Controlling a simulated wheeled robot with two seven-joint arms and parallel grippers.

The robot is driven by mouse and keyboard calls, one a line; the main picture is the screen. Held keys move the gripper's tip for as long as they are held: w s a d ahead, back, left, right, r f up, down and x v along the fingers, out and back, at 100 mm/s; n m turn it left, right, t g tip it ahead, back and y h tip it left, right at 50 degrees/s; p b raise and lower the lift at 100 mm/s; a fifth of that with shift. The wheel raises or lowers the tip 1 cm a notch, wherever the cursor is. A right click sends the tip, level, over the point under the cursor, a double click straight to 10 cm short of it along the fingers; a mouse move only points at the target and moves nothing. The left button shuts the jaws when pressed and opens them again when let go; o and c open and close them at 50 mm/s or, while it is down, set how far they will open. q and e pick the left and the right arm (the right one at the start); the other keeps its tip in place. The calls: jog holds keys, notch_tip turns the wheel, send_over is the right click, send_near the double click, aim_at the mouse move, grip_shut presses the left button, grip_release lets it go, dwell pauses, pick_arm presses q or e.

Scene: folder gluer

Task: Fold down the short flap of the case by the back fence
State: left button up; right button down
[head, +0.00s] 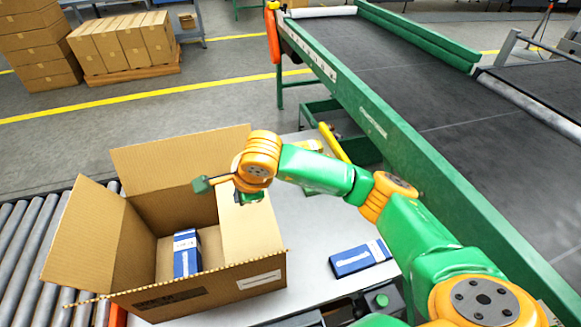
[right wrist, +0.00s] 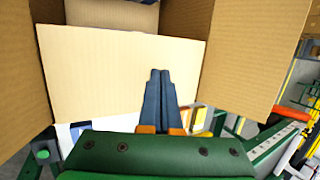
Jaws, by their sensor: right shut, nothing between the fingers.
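The open cardboard case (head: 150,290) stands at the lower left in the head view. Its far flap (head: 180,160) and left flap (head: 85,235) stand up and lean outward. The right-hand short flap (head: 250,228) slopes in over the opening; it also fills the middle of the right wrist view (right wrist: 110,75). A blue and white carton (head: 186,255) is inside the case. My right gripper (head: 240,196) is over this short flap, shut and empty. Its fingers (right wrist: 160,75) lie against or just above the flap; contact is unclear. My left gripper is out of view.
Another blue carton (head: 360,259) lies on the pale table (head: 310,222) right of the case. A roller conveyor (head: 30,240) runs at left. A green-framed belt conveyor (head: 430,165) runs behind my right arm. Stacked boxes (head: 125,45) stand far off.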

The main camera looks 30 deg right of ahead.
jog(key=shift+a+f+b, duration=0.3)
jog(key=shift+f+b, duration=0.2)
jog(key=shift+b, duration=0.1)
jog(key=shift+a+f+b, duration=0.25)
jog(key=shift+f+b, duration=0.25)
jog(key=shift+b, duration=0.1)
jog(key=shift+w+a+r, duration=0.1)
jog(key=shift+w, duration=0.05)
notch_tip(320, 180, up, 9)
jog(key=p, duration=0.6)
dwell(0.5)
